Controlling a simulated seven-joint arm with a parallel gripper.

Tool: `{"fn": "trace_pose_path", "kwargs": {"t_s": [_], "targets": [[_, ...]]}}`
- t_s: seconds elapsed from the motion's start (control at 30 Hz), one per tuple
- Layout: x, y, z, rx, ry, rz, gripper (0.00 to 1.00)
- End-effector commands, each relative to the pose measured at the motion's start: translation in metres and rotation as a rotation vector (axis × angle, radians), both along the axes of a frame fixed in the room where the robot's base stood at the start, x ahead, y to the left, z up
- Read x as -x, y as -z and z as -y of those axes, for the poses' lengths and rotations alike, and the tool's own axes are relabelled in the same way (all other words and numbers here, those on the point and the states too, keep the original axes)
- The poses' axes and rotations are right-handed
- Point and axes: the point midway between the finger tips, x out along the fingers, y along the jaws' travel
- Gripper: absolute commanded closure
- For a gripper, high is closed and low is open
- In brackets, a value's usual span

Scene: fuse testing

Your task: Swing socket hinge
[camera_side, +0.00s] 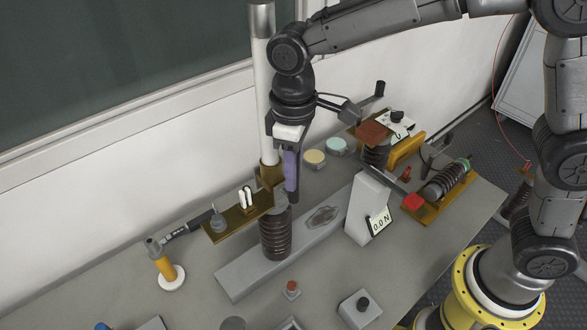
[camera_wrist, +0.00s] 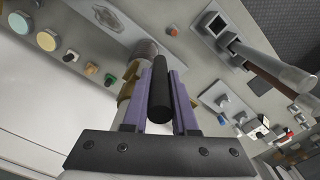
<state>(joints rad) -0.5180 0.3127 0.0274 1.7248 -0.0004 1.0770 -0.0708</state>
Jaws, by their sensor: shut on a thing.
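My gripper (camera_side: 290,172) points down with its purple fingers beside the brass bracket (camera_side: 268,178) on the white column. In the wrist view, my gripper (camera_wrist: 160,88) is shut on a black cylindrical handle (camera_wrist: 159,95), which lies between the two fingers. Brass parts (camera_wrist: 128,84) show just left of the fingers in the wrist view. I cannot tell exactly which piece is the socket hinge.
A grey base bar (camera_side: 240,283) lies under the spring. A white block with a "0.0 N" display (camera_side: 367,205) stands to the right. Yellow and green discs (camera_side: 337,146) lie behind.

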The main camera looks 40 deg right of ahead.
Motion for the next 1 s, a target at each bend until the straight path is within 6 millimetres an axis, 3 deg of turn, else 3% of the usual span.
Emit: {"fn": "trace_pose_path", "kwargs": {"t_s": [1.0], "targets": [[-0.0007, -0.002, 0.0045, -0.05, 0.004, 0.004, 1.0]]}}
